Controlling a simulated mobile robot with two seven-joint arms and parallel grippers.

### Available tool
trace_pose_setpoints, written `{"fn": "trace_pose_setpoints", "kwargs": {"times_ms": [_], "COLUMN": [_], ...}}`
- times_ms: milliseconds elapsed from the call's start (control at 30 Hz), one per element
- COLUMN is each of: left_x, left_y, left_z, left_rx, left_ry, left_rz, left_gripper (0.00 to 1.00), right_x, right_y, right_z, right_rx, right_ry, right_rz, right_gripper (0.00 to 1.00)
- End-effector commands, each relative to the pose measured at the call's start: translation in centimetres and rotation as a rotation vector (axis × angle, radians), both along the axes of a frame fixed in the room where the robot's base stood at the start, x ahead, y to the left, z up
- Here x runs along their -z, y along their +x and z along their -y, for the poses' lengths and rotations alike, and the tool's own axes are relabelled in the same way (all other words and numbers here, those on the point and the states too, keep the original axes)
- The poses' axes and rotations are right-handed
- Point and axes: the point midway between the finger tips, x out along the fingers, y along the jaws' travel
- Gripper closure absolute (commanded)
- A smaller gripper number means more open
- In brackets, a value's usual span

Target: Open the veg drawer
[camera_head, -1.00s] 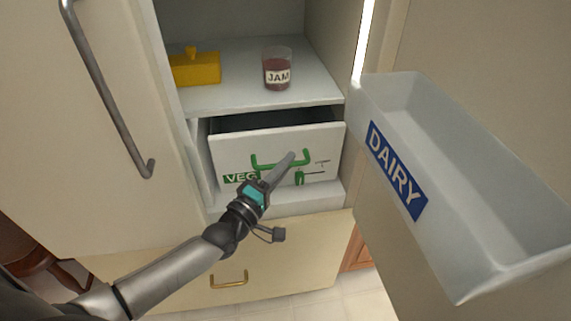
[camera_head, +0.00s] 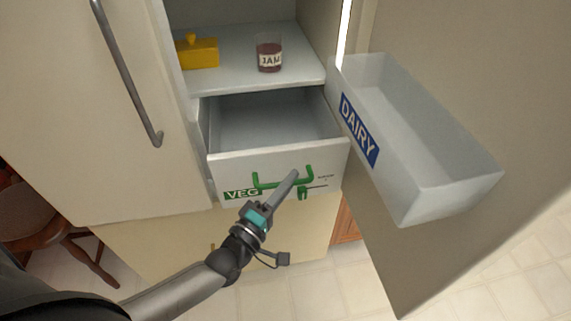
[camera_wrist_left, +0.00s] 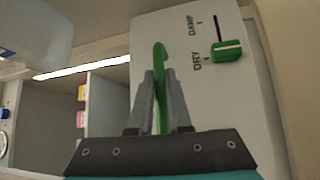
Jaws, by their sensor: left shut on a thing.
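The veg drawer (camera_head: 232,164) is a white drawer with a green VEG label, under the fridge shelf. It is pulled partly out, and its empty-looking inside shows from above. My left gripper (camera_head: 291,178) is shut on the drawer's green handle (camera_head: 268,183). In the left wrist view the two fingers of my left gripper (camera_wrist_left: 161,100) stand on either side of the green handle (camera_wrist_left: 159,58). A green slider (camera_wrist_left: 227,51) marked DAMP and DRY is beside the handle on the drawer front. My right gripper is not in view.
The open fridge door with its DAIRY bin (camera_head: 440,190) stands at the right, close to the drawer's right side. A jam jar (camera_head: 269,55) and a yellow butter dish (camera_head: 199,53) sit on the shelf above. A wooden chair (camera_head: 60,235) is at the lower left.

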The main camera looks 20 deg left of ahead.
Motion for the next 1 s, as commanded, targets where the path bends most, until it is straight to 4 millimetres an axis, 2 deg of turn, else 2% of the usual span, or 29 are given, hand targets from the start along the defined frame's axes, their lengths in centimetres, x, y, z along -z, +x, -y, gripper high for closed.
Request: {"fn": "trace_pose_setpoints", "kwargs": {"times_ms": [200,400,867,900,1000], "left_x": [-0.1,-0.1,0.0,0.0,0.0], "left_y": [-2.9,-4.2,-4.6,-4.6,-4.6], "left_z": [1.9,2.8,3.1,3.1,3.1], "left_rx": [0.000,0.001,0.000,0.000,0.000], "left_ry": [-0.001,0.000,0.000,0.000,0.001], "left_rz": [-0.002,0.000,0.000,0.000,0.000], "left_gripper": [1.00,1.00,1.00,0.82,0.70], "right_x": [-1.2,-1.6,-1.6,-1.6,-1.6], "right_y": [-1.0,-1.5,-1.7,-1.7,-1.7], "right_z": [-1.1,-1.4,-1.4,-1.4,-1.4], "right_rx": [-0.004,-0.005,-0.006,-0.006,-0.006], "right_ry": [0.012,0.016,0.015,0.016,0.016], "right_rz": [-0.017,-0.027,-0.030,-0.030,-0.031], "right_gripper": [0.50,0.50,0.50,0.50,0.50]}}
